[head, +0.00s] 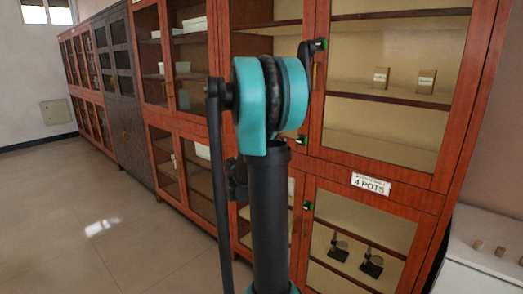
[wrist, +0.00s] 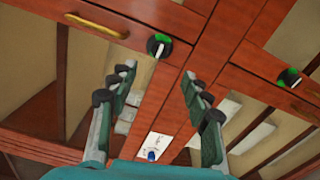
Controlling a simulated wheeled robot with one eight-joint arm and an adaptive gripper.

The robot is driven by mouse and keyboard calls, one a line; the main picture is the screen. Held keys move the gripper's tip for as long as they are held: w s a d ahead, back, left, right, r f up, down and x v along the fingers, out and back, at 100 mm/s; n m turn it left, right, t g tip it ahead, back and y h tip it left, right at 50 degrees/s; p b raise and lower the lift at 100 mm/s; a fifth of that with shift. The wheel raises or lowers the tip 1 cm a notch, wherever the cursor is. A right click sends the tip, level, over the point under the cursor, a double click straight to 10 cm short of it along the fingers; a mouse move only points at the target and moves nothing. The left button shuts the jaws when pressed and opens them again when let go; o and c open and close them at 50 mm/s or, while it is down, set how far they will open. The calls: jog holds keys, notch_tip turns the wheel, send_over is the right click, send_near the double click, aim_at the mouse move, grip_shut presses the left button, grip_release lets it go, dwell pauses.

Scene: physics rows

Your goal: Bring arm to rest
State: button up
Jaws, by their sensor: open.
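My gripper (wrist: 160,74) shows in the wrist view with its two fingers spread apart and nothing between them. Its fingertips point toward the red-brown wooden cabinet front (wrist: 190,58). I cannot tell the exact distance to the cabinet. In the head view my arm stands upright in front of the cabinets (head: 220,80), with its teal joint high in the middle.
The glass-doored cabinets have green-and-black latches (wrist: 159,46) and a brass handle (wrist: 97,25). A "4 POTS" label (head: 371,184) sits on the frame. A white counter (head: 490,250) is at right. Open floor (head: 90,220) lies at left.

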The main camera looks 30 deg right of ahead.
jog(key=s+a+f+m+g+y, duration=0.1)
jog(key=s+a+f+m+y, duration=0.2)
jog(key=s+a+f+y, duration=0.5)
jog(key=s+a+f+m+g+y, duration=0.1)
jog(key=s+a+f+m+y, duration=0.2)
jog(key=s+a+f+y, duration=0.5)
jog(key=s+a+f, duration=0.4)
jog(key=a, duration=0.4)
jog(key=s+a+f, duration=0.3)
jog(key=a+f, duration=0.2)
jog(key=a, duration=0.3)
jog(key=shift+s+a+f+g+y, duration=0.15)
jog(key=shift+s+f+g+y, duration=0.15)
jog(key=shift+s+g, duration=0.1)
jog(key=shift+c, duration=0.6)
